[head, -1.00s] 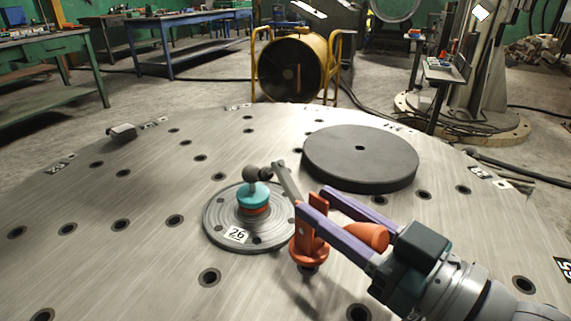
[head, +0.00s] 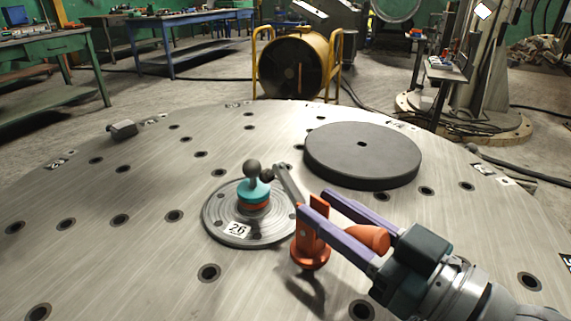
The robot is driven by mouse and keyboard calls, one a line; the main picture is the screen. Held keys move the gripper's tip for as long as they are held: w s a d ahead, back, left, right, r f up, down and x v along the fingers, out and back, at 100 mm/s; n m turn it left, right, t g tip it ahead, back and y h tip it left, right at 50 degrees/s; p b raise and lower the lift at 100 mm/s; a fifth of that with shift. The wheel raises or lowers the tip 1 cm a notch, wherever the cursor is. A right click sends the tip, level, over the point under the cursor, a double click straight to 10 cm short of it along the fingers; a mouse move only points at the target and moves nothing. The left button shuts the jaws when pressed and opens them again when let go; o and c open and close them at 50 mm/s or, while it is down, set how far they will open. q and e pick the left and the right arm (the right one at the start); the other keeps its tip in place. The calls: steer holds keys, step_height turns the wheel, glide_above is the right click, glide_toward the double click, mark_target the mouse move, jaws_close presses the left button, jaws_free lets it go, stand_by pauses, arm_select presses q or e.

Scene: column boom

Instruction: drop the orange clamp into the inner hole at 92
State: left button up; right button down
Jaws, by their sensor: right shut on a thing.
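The orange clamp (head: 311,244) is held in my right gripper (head: 323,205), whose purple fingers are shut on its upright part. The clamp hangs upright above the round metal table (head: 130,262), with its shadow on the table below. Its grey arm (head: 290,186) reaches up and left towards the grey ball on the teal post, and I cannot tell whether they touch. Holes lie in rings on the table; one (head: 209,272) is left of the clamp. I cannot read a 92 label anywhere. My left gripper is out of view.
A flanged disc marked 26 (head: 222,226) carries the teal and orange post (head: 254,192) just left of the clamp. A thick dark disc (head: 362,165) lies behind the gripper. A small dark block (head: 122,130) sits at the far left. The table's left front is clear.

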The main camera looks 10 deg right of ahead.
steer(key=shift+f+b, duration=0.35)
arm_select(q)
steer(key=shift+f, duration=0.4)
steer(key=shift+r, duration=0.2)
arm_select(e)
steer(key=shift+r, duration=0.2)
arm_select(q)
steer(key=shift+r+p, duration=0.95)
steer(key=shift+p, duration=0.25)
arm_select(e)
steer(key=shift+r, duration=1)
arm_select(q)
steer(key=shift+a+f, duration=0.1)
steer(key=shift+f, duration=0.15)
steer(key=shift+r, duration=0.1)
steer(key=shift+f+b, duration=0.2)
steer(key=shift+b, duration=0.2)
arm_select(e)
steer(key=shift+f, duration=0.25)
